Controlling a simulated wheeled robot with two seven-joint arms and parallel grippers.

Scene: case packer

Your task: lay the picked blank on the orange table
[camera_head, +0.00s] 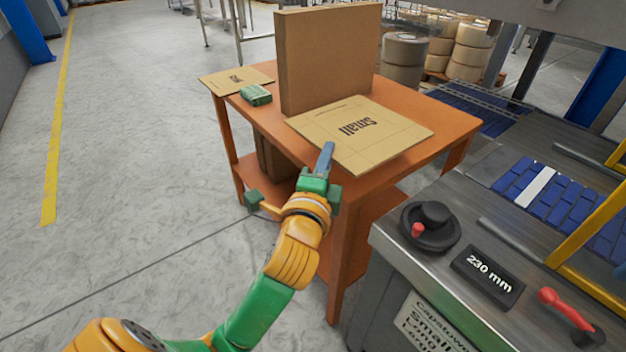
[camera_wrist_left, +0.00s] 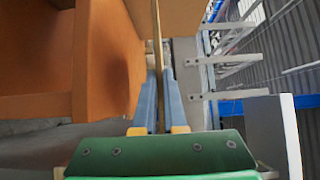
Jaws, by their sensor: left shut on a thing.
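The cardboard blank marked "Small" (camera_head: 375,130) is nearly flat over the front of the orange table (camera_head: 455,122). I cannot tell whether it touches the top all over. My left gripper (camera_head: 327,150) is at the blank's near edge, with its fingers shut on it. In the left wrist view, the blue-grey fingers of the gripper (camera_wrist_left: 158,80) close on the thin brown edge of the blank (camera_wrist_left: 157,32), seen edge-on. The table's orange side (camera_wrist_left: 35,55) fills the left of that view. My right gripper is not in view.
A large brown cardboard piece (camera_head: 330,60) stands upright behind the blank. A smaller marked sheet (camera_head: 232,80) and a green object (camera_head: 256,95) lie at the table's left. A machine with a "230 mm" display (camera_head: 488,275) stands close on the right. Floor at left is clear.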

